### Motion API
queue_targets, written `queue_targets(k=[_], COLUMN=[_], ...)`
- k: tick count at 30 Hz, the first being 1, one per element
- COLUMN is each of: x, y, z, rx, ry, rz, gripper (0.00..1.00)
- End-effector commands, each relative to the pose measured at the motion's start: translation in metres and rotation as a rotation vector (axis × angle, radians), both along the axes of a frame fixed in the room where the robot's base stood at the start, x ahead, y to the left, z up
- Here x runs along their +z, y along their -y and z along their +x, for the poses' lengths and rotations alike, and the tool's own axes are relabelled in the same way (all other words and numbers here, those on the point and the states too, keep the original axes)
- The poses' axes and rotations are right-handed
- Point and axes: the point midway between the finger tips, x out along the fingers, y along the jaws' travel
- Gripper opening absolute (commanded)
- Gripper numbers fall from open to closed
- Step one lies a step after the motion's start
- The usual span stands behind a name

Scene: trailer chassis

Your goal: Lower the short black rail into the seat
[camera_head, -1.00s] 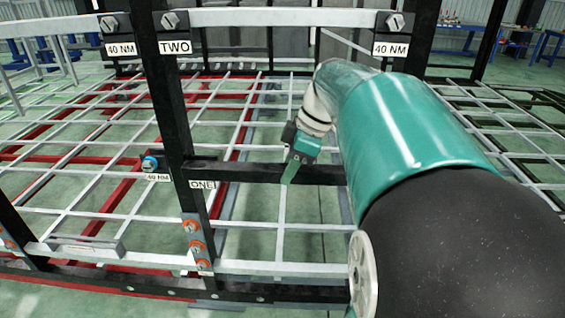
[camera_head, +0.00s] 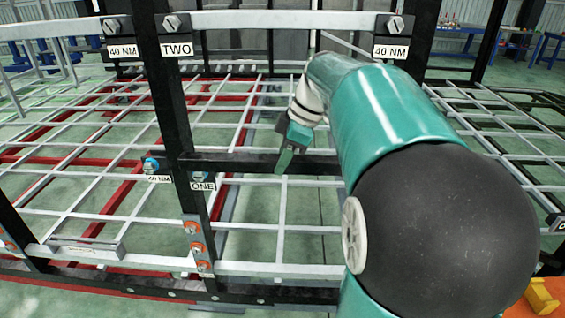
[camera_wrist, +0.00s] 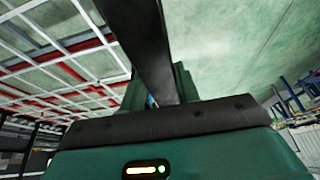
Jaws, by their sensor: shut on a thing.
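The short black rail (camera_head: 239,160) lies roughly level in the head view. Its left end is at the black post (camera_head: 172,98), just above the ONE label (camera_head: 202,186). I cannot tell whether it touches the post or sits in a seat. Its right end is hidden behind my arm. My gripper (camera_head: 286,160) is shut on the rail near its visible middle. In the wrist view the rail (camera_wrist: 147,45) runs from the top edge down between my gripper's fingers (camera_wrist: 165,98). No seat shows clearly in either view.
A bolt (camera_head: 199,175) shows under the rail's left end, and a blue-ringed bolt (camera_head: 151,163) is left of the post. A white crossbar (camera_head: 285,18) spans above, with TWO and 40 NM labels. A white grid (camera_head: 90,190) with red beams lies behind and below.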

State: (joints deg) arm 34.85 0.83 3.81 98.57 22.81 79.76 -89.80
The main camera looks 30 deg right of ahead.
Motion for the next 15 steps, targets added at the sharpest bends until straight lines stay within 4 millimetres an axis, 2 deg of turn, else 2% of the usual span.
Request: queue_targets(k=[15], x=[-0.003], y=[0.029], z=[0.042], rx=[0.000], ry=[0.003], rz=[-0.001], gripper=[0.00])
